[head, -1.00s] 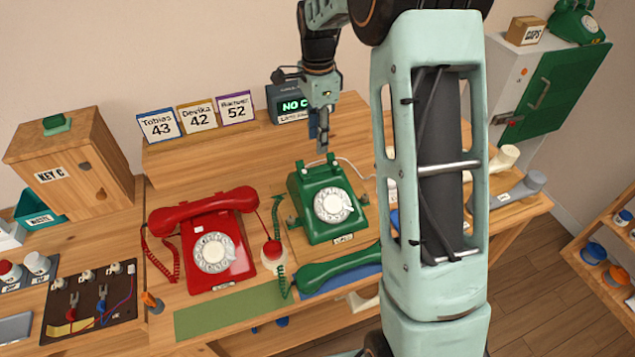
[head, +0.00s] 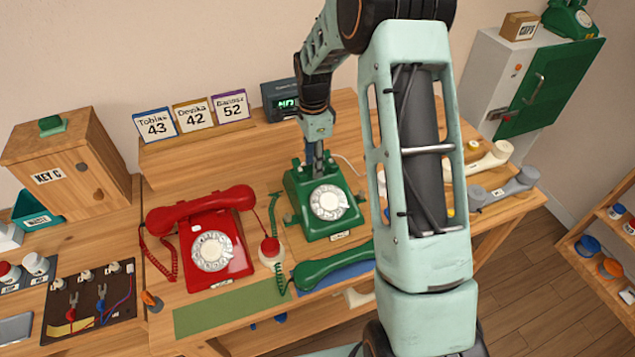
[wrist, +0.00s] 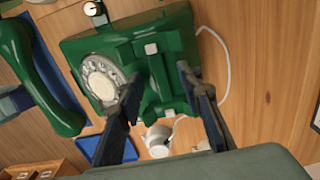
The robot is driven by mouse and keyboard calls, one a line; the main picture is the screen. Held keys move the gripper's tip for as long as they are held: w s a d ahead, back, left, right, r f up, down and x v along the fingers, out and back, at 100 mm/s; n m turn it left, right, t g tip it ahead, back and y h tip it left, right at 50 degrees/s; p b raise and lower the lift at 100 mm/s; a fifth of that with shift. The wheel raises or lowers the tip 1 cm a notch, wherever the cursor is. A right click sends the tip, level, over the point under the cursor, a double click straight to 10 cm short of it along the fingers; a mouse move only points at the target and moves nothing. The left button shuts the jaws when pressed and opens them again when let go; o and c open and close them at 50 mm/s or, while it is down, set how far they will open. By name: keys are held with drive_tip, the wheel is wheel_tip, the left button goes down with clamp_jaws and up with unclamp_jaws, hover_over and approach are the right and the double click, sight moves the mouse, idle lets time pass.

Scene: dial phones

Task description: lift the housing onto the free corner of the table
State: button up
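The green phone housing (head: 322,205) with its white dial stands on the wooden table (head: 260,160), right of the red phone. In the wrist view the housing (wrist: 135,45) lies right below the fingers, its raised cradle between them. My gripper (head: 317,160) points down at the back top of the housing. In the wrist view my gripper (wrist: 157,82) has its two dark fingers spread apart, one on each side of the cradle. I cannot tell whether they touch it. The green handset (head: 335,268) lies off the housing, in front of it, on a blue mat.
The red phone (head: 215,240) stands close on the left. An empty green mat (head: 230,310) lies at the front edge. A white-and-red round object (head: 271,252) sits between the phones. Loose handsets (head: 505,188) lie at the right. The name cards (head: 193,115) stand behind.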

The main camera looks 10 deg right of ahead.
clamp_jaws()
drive_tip(key=shift+r, duration=0.15)
idle(0.4)
